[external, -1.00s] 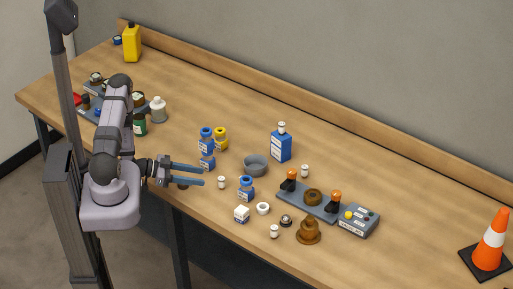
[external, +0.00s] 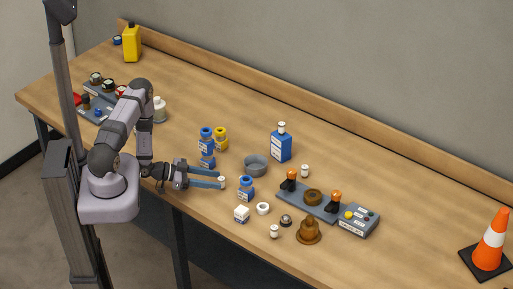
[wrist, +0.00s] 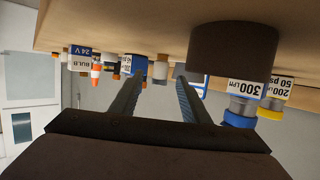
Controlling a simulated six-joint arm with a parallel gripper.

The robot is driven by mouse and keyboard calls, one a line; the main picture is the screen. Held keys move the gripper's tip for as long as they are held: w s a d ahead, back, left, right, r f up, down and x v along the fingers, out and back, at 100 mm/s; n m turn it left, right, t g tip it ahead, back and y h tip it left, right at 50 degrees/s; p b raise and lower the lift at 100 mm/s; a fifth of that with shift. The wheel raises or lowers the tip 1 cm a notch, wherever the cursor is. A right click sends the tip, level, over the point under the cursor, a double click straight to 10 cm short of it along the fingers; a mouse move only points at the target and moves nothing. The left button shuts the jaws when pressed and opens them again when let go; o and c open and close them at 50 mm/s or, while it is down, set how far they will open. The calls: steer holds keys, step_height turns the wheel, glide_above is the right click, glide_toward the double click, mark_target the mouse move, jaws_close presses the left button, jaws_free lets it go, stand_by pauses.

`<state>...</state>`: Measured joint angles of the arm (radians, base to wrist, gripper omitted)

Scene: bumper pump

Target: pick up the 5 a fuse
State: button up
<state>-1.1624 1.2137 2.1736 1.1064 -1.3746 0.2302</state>
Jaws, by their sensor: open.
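Several small white cylinders that look like fuses stand on the table; their ratings are too small to read, so I cannot tell which is 5 A. One fuse (external: 222,182) stands at the fingertips of my gripper (external: 221,179), near the front edge. My gripper is open and low over the table, its fingers pointing right. In the upside-down wrist view, a small pale cylinder (wrist: 160,68) shows between the finger ends, apart from both. Other such cylinders stand by the grey plate (external: 305,170) and near the front edge (external: 274,231).
A dark brown round thing (wrist: 230,48) is close beside the fingers. The table's back middle is clear.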

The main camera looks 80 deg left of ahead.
steer(key=shift+w+f, duration=0.15)
steer(key=shift+w, duration=0.35)
jaws_close()
steer(key=shift+r, duration=0.2)
step_height(320, 180, up, 10)
steer(key=b, duration=0.2)
steer(key=shift+f, duration=0.2)
stand_by(0.3)
